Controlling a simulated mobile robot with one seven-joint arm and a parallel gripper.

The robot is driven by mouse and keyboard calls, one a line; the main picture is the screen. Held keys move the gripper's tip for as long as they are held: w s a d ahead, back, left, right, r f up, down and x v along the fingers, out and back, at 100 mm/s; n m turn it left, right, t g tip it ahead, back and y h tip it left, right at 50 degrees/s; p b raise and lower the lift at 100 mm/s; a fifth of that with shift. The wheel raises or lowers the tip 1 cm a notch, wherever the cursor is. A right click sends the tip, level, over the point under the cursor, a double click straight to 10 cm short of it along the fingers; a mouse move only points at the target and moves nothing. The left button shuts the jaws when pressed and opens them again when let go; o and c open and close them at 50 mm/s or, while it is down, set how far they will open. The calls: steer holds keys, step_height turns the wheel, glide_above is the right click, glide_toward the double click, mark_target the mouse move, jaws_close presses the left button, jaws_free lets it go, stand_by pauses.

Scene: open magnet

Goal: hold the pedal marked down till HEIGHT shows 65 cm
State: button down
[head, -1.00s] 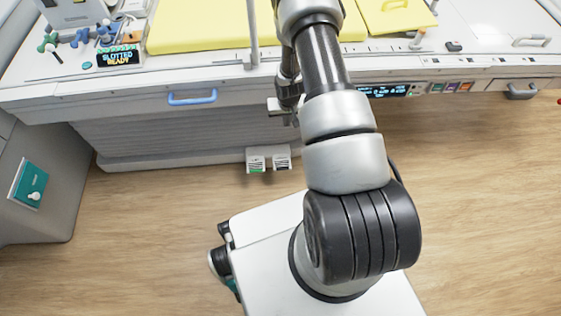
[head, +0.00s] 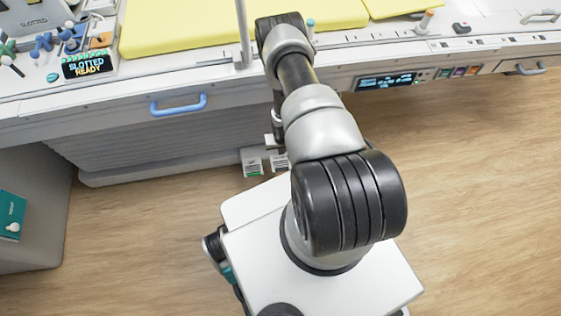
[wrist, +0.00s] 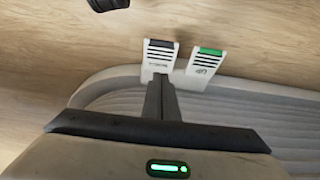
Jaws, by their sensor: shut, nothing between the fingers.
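Two small pedals stick out from the bed's base near the floor. One has a green end (head: 252,163) and also shows in the wrist view (wrist: 206,66). The other has a dark end (head: 279,162); it also shows in the wrist view (wrist: 160,52). Their markings are too small to read. My gripper (wrist: 162,88) is shut and empty, its fingertips in line with the dark-ended pedal; I cannot tell whether they touch it. In the head view my arm hides most of the gripper. A lit display (head: 385,82) is on the bed's side; its figures are unreadable.
The bed (head: 120,110) has a blue handle (head: 179,104) on its side, above the pedals. A screen (head: 87,65) reads "SLOTTED READY". A grey cabinet with a teal panel (head: 12,215) stands at the left. The wooden floor is clear at the right.

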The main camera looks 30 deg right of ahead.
steer(key=b, duration=0.5)
glide_above(281, 165)
step_height(281, 165, down, 12)
steer(key=shift+s+a+f, duration=0.1)
steer(key=shift+a+f, duration=0.05)
steer(key=shift+f, duration=0.1)
steer(key=shift+s+f, duration=0.15)
steer(key=shift+f, duration=0.45)
